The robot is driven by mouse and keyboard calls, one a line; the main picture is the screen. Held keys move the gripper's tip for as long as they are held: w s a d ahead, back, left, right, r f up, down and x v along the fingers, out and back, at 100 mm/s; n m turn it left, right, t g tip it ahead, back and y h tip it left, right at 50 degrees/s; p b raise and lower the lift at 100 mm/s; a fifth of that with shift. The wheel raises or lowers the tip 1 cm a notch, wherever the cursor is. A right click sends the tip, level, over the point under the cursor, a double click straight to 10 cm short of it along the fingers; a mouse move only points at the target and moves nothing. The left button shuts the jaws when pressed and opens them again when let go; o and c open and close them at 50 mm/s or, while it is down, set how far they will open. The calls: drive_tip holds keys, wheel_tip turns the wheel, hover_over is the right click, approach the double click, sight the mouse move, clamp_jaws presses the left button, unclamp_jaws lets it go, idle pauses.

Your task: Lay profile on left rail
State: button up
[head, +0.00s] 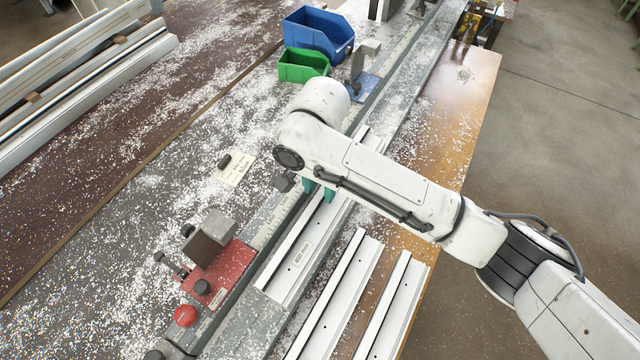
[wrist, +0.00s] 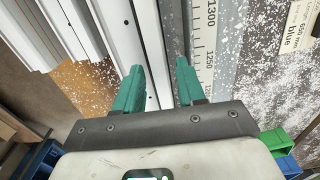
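A long white profile (head: 277,277) with a small label lies along the grey scaled rail (head: 268,228), close beside the ruler strip; the profile also shows in the wrist view (wrist: 122,40). Its middle is partly hidden by my arm. My gripper (head: 319,192) is at this profile, with teal fingers pointing down. In the wrist view my gripper (wrist: 158,75) has its fingers apart, with one edge of the profile and a grey strip visible between them. Whether a finger touches the profile is unclear. Two more white profiles (head: 338,295) (head: 397,305) lie to the right.
A red stop block (head: 225,268) with a grey jaw and red knob (head: 186,316) stands at the near left. A blue stop (head: 362,86), a green bin (head: 303,66) and a blue bin (head: 318,33) stand farther back. A card (wrist: 298,35) reads "650 mm blue". White chips cover the bench.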

drive_tip(key=shift+o, duration=0.4)
drive_tip(key=shift+r, duration=0.1)
drive_tip(key=shift+r, duration=0.25)
wheel_tip(320, 180, up, 12)
drive_tip(key=shift+f+p, duration=0.25)
drive_tip(key=shift+p, duration=0.2)
